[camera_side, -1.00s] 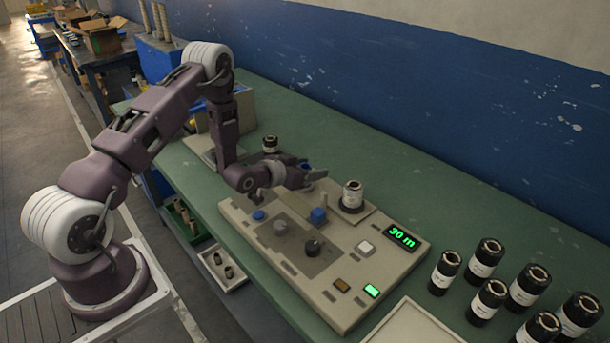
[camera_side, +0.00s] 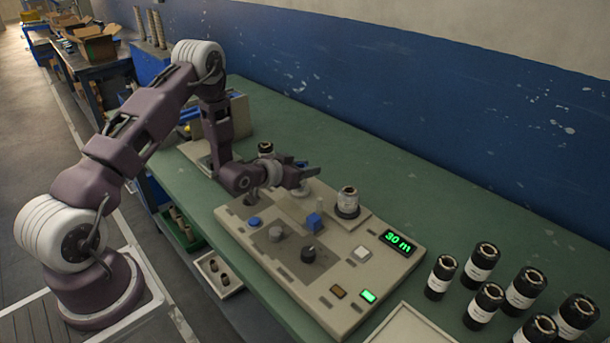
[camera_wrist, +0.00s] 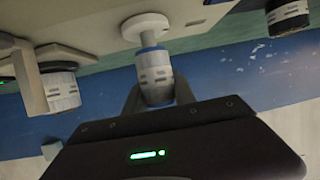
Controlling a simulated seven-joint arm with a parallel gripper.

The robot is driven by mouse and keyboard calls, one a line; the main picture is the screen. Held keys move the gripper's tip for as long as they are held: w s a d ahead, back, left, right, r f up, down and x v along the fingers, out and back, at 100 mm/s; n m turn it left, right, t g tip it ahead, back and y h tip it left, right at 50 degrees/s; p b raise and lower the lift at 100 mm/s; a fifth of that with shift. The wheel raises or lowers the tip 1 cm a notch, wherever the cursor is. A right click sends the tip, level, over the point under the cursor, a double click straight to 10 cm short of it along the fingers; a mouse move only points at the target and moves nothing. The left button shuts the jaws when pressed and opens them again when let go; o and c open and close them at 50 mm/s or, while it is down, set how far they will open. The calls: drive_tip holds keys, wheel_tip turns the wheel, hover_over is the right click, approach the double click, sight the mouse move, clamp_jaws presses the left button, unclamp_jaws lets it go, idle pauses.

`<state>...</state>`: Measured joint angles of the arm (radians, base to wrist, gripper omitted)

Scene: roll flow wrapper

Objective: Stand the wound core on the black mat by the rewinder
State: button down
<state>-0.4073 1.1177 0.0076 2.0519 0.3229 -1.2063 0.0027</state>
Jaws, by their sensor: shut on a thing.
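My gripper (camera_side: 303,171) is above the far side of the beige machine panel. In the wrist view, which is upside down, its dark fingers (camera_wrist: 155,97) are shut on a pale core with grey marks (camera_wrist: 156,76). A blue ring and a white round hub (camera_wrist: 146,25) sit just below the core; I cannot tell whether they touch it. In the side view the fingers mostly hide the core. I cannot make out the black mat with certainty.
A white roll on a dark base (camera_side: 347,201) stands on the panel, right of my gripper. A black-topped roll (camera_side: 265,149) stands behind it. The panel (camera_side: 325,317) carries knobs and a "30 m" display (camera_side: 398,242). Several black rolls (camera_side: 441,277) stand at right.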

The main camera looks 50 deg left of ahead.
wheel_tip(320, 180, up, 8)
drive_tip(key=a, duration=0.1)
drive_tip(key=w+a+f, duration=0.1)
drive_tip(key=a+f, duration=0.2)
drive_tip(key=a, duration=1.1)
drive_tip(key=shift+n, duration=0.3)
drive_tip(key=f, duration=1)
drive_tip(key=shift+s+a+f, duration=0.1)
drive_tip(key=shift+a+f, duration=0.15)
drive_tip(key=shift+a, duration=0.05)
drive_tip(key=c, duration=1)
unclamp_jaws()
drive_tip(key=shift+f, duration=0.1)
drive_tip(key=shift+c, duration=0.2)
